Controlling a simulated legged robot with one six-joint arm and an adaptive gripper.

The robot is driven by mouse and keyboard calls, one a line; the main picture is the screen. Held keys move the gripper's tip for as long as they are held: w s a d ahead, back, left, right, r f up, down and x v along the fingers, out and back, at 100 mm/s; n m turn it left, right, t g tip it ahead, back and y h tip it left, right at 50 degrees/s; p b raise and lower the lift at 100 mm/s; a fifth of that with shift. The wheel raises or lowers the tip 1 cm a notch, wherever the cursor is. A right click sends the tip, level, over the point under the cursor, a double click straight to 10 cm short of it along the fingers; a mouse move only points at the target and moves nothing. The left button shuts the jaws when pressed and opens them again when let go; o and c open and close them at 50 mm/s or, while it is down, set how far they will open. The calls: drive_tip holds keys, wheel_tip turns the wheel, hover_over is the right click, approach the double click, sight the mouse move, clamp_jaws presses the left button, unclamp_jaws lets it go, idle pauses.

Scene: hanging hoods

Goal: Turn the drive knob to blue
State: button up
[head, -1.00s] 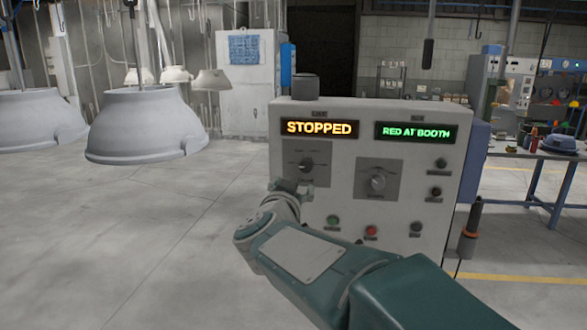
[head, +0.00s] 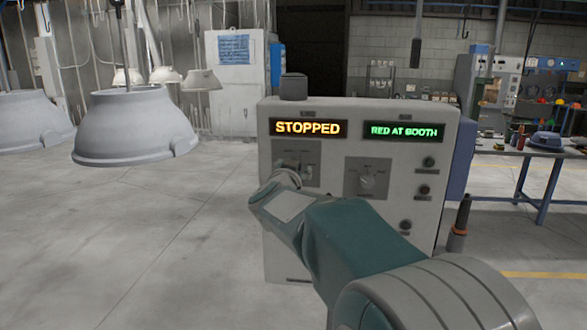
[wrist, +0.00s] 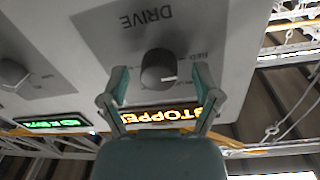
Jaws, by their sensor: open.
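The drive knob (wrist: 158,68) is a dark round knob on a grey plate marked DRIVE, upside down in the wrist view. A white mark shows on its rim. A RED label is partly visible beside it; I cannot read the other labels. My gripper (wrist: 161,74) is open, with one finger on each side of the knob and no clear contact. In the head view my gripper (head: 289,172) is at the left plate of the control box (head: 283,240) and hides most of that knob. The STOPPED display (head: 308,128) glows orange above it.
A second knob (head: 366,181) sits to the right, under the green RED AT BOOTH display (head: 403,131). Several small buttons (head: 424,190) run down the right side. A hanging hood (head: 133,125) is at the left. The floor left of the box is open.

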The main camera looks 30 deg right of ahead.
clamp_jaws()
drive_tip(key=shift+m, duration=0.4)
drive_tip(key=m, duration=1)
drive_tip(key=shift+s+m+y, duration=0.1)
drive_tip(key=shift+m+y, duration=0.2)
idle(0.3)
drive_tip(key=shift+f, duration=0.1)
